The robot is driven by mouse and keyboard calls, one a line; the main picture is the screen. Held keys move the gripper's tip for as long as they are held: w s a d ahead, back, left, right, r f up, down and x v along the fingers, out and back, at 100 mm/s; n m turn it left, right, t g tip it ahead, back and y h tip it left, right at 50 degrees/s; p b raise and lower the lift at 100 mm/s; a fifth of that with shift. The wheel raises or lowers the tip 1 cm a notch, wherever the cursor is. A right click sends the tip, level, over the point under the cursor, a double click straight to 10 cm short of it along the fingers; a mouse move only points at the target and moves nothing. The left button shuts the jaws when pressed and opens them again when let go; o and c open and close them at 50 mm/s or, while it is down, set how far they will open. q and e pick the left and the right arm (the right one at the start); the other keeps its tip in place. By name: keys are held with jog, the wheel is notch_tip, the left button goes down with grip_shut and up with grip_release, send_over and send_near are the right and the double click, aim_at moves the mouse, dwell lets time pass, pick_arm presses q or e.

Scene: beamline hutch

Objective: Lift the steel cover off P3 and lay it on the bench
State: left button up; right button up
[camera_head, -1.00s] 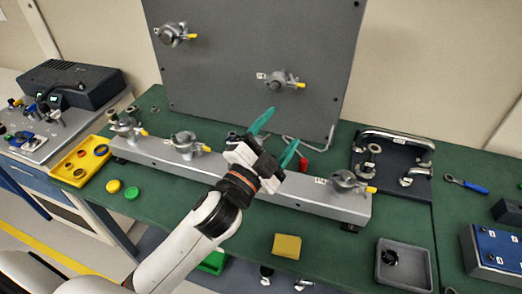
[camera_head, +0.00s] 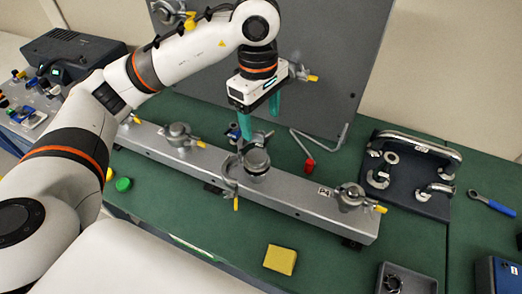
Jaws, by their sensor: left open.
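A grey metal rail (camera_head: 300,197) lies across the green bench (camera_head: 215,210) and carries several round port fittings. The middle fitting has a round steel cover (camera_head: 257,161) on top; its label is not readable, so I cannot confirm it is P3. A clamp (camera_head: 230,178) with a yellow handle hangs at its left side, apparently swung open. My left gripper (camera_head: 259,121) points down just above and behind this cover in the picture, its teal fingers apart and nothing seen between them. My right gripper is not in view.
Clamped fittings (camera_head: 180,135) and (camera_head: 351,197) flank the middle one. A grey upright panel (camera_head: 340,60) stands behind. A yellow block (camera_head: 280,259), a grey tray (camera_head: 405,280) and a dark clamp holder (camera_head: 412,175) sit on the bench. Bare bench lies in front of the rail.

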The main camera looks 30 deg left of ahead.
pick_arm(q)
jog(key=p, duration=0.2)
send_over(256, 155)
notch_tip(256, 155, down, 6)
jog(key=shift+d+f, duration=0.1)
jog(key=shift+d, duration=0.05)
jog(key=shift+f+p, duration=0.45)
jog(key=shift+p, duration=0.05)
jog(key=f+p, duration=0.1)
jog(key=f, duration=0.1)
jog(key=f+p, duration=0.1)
jog(key=shift+s+a+f, duration=0.1)
jog(key=shift+a+f, duration=0.1)
jog(key=shift+f, duration=0.6)
jog(key=shift+c, duration=0.3)
jog(key=c, duration=0.6)
jog(key=shift+r, duration=0.1)
jog(key=shift+c, duration=0.8)
